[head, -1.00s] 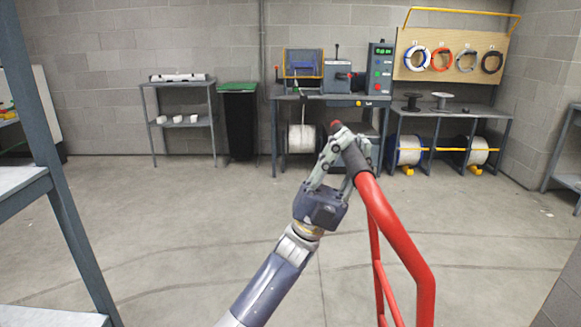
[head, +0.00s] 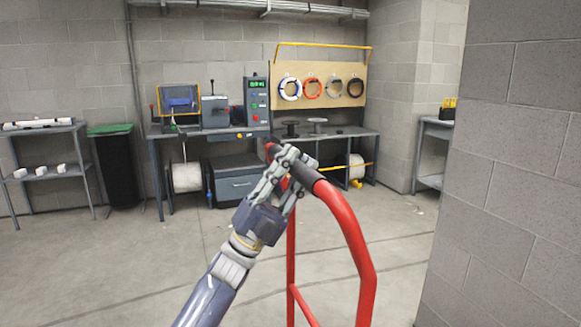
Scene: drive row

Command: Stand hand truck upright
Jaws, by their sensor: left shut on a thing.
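The red hand truck (head: 348,222) shows in the head view at the lower middle, its tubular frame running down out of the picture. Its lower part and wheels are out of view. My left gripper (head: 289,172) is shut around the dark grip (head: 306,174) at the top of the frame. A red tip of the handle shows just past the fingers. I cannot tell how far the truck leans. My right gripper is not in view.
A grey block wall (head: 520,150) stands close on the right. A workbench with machines (head: 210,132), a bench with spools (head: 345,131), a green-lidded bin (head: 115,170) and a shelf (head: 45,175) line the back. The concrete floor (head: 120,265) between is clear.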

